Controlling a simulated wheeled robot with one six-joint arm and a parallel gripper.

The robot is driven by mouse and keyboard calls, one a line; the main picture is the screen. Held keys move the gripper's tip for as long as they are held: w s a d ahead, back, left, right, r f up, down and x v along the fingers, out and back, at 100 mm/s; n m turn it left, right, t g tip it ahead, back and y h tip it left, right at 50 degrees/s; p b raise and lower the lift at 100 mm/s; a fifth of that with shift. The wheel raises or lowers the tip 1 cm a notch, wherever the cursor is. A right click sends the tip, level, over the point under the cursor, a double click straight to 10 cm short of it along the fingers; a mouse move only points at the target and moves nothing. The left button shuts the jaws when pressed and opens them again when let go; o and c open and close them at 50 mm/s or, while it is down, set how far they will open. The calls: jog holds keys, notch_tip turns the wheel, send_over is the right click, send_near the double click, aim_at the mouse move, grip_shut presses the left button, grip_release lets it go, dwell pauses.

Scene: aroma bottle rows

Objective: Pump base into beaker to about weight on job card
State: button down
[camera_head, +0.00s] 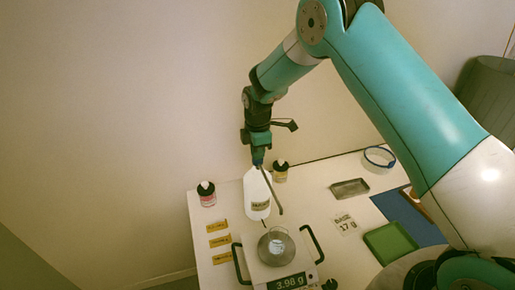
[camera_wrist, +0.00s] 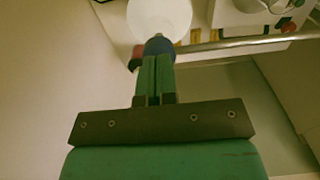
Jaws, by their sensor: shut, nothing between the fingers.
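The white base bottle (camera_head: 257,196) stands behind the scale, with a label on its front. Its pump has a blue head (camera_wrist: 158,45) and a long grey spout (camera_head: 271,190) that slopes toward the beaker. The clear beaker (camera_head: 277,247) sits on the round pan of the scale, whose display (camera_head: 292,282) reads 3.98 g. The job card (camera_head: 345,224) shows 17 g. My gripper (camera_head: 258,158) is shut and empty, pointing down right at the pump head. The wrist view shows its closed fingers (camera_wrist: 157,75) over the blue head; contact is hard to tell.
Yellow labels (camera_head: 219,242) lie left of the scale. A metal tray (camera_head: 349,188), a green tray (camera_head: 390,243) and a blue ring (camera_head: 379,157) are on the right. The scale has a dark handle on each side.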

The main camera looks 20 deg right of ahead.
jog(key=shift+f, duration=0.1)
notch_tip(320, 180, down, 2)
jog(key=shift+f+b, duration=0.1)
jog(key=shift+b, duration=1)
jog(key=shift+s, duration=0.1)
jog(key=shift+r+p, duration=0.35)
notch_tip(320, 180, up, 5)
jog(key=p, duration=0.3)
notch_tip(320, 180, up, 9)
jog(key=b, duration=0.4)
